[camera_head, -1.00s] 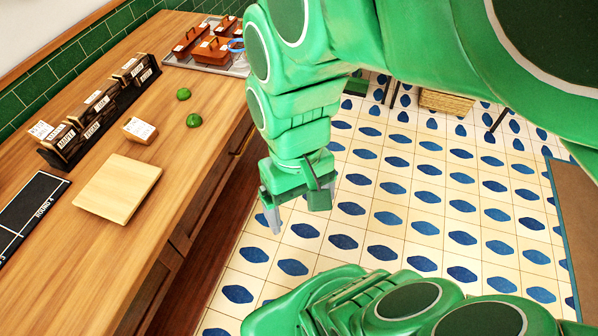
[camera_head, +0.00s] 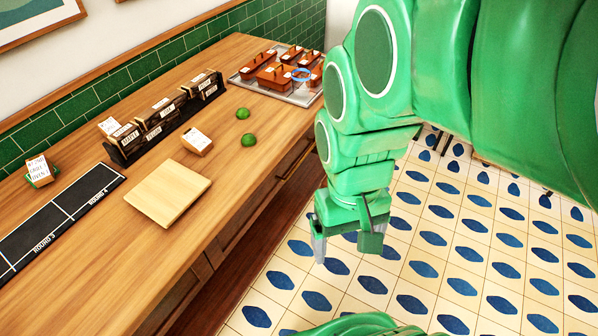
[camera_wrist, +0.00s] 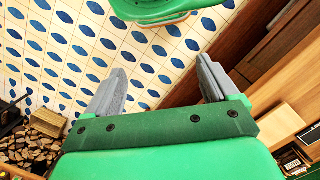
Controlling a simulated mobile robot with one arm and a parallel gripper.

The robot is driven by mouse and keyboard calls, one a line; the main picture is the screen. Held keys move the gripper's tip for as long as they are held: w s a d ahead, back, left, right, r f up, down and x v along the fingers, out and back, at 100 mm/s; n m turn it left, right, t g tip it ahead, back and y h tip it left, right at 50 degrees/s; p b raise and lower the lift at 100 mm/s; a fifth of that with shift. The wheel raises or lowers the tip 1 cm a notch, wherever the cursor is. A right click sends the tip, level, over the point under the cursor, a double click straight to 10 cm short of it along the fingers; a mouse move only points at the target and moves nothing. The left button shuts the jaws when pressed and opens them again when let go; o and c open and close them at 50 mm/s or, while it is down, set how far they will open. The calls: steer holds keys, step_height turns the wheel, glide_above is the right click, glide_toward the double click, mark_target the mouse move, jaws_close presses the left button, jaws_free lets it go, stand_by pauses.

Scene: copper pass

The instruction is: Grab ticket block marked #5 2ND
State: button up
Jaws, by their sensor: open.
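A wooden ticket block (camera_head: 197,141) with a white ticket stands on the counter, right of the rack; its print is too small to read. More ticketed blocks (camera_head: 160,112) sit in a dark labelled rack (camera_head: 125,157); I cannot tell which block bears #5 2ND. My gripper (camera_head: 345,243) is open and empty, pointing down over the floor, right of the counter. Its two grey fingers are apart in the wrist view (camera_wrist: 160,70).
The wooden counter (camera_head: 110,255) holds a pale board (camera_head: 168,192), a black mat (camera_head: 60,222) marked with rounds, two green domes (camera_head: 248,140) and a metal tray (camera_head: 270,88) of copper-coloured boxes. The tiled floor (camera_head: 440,255) is clear beside it.

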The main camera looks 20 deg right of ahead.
steer(key=w+a+m+y, duration=0.1)
steer(key=w+a+y, duration=0.3)
steer(key=a, duration=0.5)
steer(key=w+a+m+y, duration=0.25)
steer(key=w+a, duration=0.25)
steer(key=a, duration=0.5)
steer(key=w+a+r+m+t+y, duration=0.2)
steer(key=w+a+m+y, duration=0.35)
steer(key=w+a, duration=0.55)
steer(key=m+t, duration=0.8)
steer(key=m, duration=0.5)
glide_above(199, 140)
steer(key=s+a, duration=0.2)
steer(key=s, duration=0.7)
step_height(199, 140, down, 9)
steer(key=w+d+f+m+h, duration=0.1)
steer(key=w+f, duration=0.1)
steer(key=f, duration=0.1)
steer(key=w+d+f+m+t, duration=0.1)
steer(key=d+f+m, duration=0.1)
steer(key=w+d+f+m+h, duration=0.1)
steer(key=w+f+m, duration=0.1)
steer(key=f, duration=0.1)
steer(key=shift+w+d+f+t+h, duration=0.3)
steer(key=shift+w+d, duration=0.05)
steer(key=shift+f+x, duration=0.15)
steer(key=shift+x, duration=1.75)
steer(key=shift+f+x, duration=0.15)
steer(key=shift+x, duration=1.8)
steer(key=shift+d, duration=0.15)
